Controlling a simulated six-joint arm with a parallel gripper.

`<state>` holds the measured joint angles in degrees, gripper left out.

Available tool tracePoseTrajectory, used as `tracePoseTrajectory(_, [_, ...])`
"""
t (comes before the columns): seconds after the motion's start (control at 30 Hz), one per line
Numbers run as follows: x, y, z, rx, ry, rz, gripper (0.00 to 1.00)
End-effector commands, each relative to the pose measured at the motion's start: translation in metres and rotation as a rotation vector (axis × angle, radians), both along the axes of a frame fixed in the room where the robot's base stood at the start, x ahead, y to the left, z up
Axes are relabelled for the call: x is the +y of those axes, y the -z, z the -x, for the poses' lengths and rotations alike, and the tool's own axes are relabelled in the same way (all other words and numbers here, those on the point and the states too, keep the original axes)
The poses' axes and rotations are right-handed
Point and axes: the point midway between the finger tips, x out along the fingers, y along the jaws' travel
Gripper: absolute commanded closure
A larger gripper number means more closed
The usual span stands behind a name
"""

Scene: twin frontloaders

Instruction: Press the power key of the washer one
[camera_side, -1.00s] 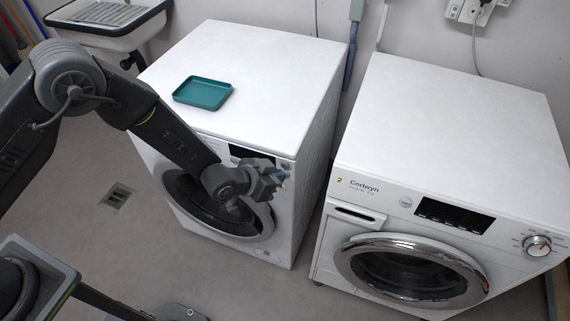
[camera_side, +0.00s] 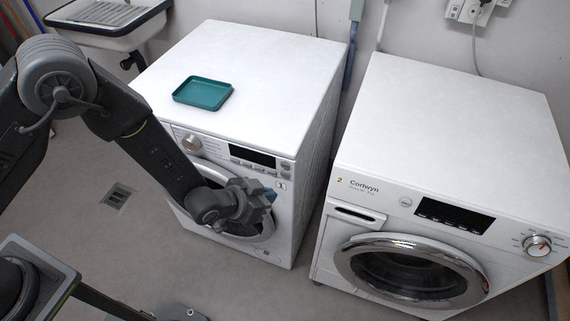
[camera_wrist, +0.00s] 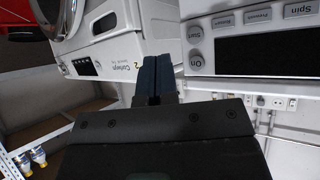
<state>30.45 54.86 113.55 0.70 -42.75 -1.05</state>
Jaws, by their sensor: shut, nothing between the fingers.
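Washer one (camera_side: 270,75) is the left white machine in the side view, with a "1" label on its front. Its panel has a dial (camera_side: 191,143), a dark display (camera_side: 252,157) and small keys. In the wrist view the panel is at upper right, and the power key marked "On" (camera_wrist: 195,60) sits beside the display (camera_wrist: 265,46), next to a "Start" key (camera_wrist: 195,29). My gripper (camera_side: 268,194) is shut and empty, in front of the washer below its panel's right end. In the wrist view its fingertips (camera_wrist: 154,62) are left of the "On" key; I cannot tell the depth gap.
A second white washer (camera_side: 450,110), labelled "2 Corlwyn", stands to the right across a narrow gap. A teal tray (camera_side: 203,93) lies on washer one. A sink (camera_side: 105,22) is at the back left. Wall sockets (camera_side: 468,12) are at the back right.

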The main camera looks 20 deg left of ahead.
Motion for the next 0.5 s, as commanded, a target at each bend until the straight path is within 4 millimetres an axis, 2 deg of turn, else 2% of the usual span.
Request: tracePoseTrajectory(0.5, [-0.0001, 0.0001, 0.0064, 0.0, 0.0, 0.0, 1.0])
